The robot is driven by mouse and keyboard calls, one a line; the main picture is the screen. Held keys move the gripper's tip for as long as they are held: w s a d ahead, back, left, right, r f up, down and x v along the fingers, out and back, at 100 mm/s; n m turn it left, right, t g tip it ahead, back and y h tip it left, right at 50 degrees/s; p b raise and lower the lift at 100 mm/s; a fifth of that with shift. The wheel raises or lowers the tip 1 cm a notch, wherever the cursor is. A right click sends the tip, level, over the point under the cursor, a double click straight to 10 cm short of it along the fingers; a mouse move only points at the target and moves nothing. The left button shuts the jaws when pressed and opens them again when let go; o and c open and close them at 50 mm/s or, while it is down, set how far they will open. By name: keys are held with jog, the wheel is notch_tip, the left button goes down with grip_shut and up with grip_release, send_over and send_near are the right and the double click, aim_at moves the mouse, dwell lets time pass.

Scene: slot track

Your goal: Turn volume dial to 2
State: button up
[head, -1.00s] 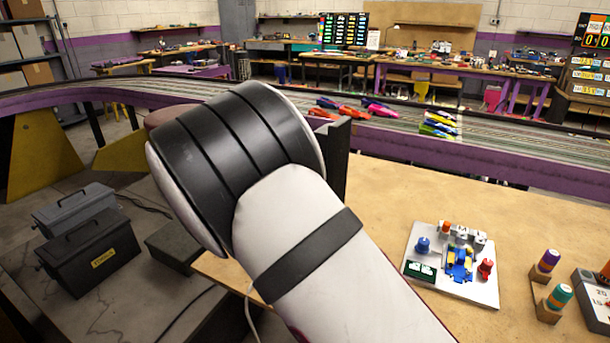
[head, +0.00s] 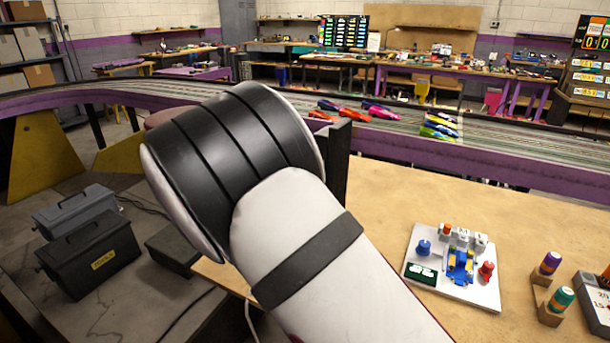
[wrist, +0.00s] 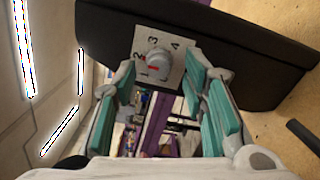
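The volume dial (wrist: 160,66) is a round grey knob with a red mark, on a white plate (wrist: 178,58) with printed numbers; 2, 3 and 4 are readable. The plate sits on a black box (wrist: 240,60). The red mark lies on the number side, but its exact setting is too small to tell. My gripper (wrist: 160,82) is open, with its teal-padded fingers on either side of the dial and a gap showing between them and the knob. In the head view my arm hides the dial; a dark panel edge (head: 339,165) shows behind it.
A white board (head: 425,240) with small coloured parts lies on the wooden table (head: 400,190). Bottles (head: 550,263) in wooden holders stand at the right. Toy cars (head: 380,112) sit on the track behind.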

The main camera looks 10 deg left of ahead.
jog(key=v, duration=1.1)
jog(key=shift+s, duration=0.15)
jog(key=s+d+r+m+g+h, duration=0.1)
jog(key=d+r+m+g+h, duration=0.2)
jog(key=d, duration=0.7)
jog(key=s+d+r+m+g+h, duration=0.1)
jog(key=s+d+r+m+g, duration=0.3)
jog(key=d, duration=0.6)
jog(key=s+d+r+m+g+y, duration=0.1)
jog(key=s+d+m+g, duration=0.2)
jog(key=d, duration=0.4)
jog(key=s+d+m+g+y, duration=0.1)
jog(key=s+d+g, duration=0.3)
jog(key=s+d, duration=0.2)
jog(key=s+d+m+g+y, duration=0.2)
jog(key=s+d+m+y, duration=0.15)
jog(key=s, duration=0.85)
jog(key=s+a+f+m+t+y, duration=0.1)
jog(key=s+a+m+y, duration=0.15)
jog(key=s+y, duration=0.65)
jog(key=s+r+n+t+h+p, duration=0.1)
jog(key=s+r+t+h+p, duration=0.1)
jog(key=r+p, duration=1.2)
jog(key=shift+s+a+r+t+h, duration=0.4)
jog(key=shift+s+a+r+h, duration=0.15)
jog(key=shift+r, duration=0.4)
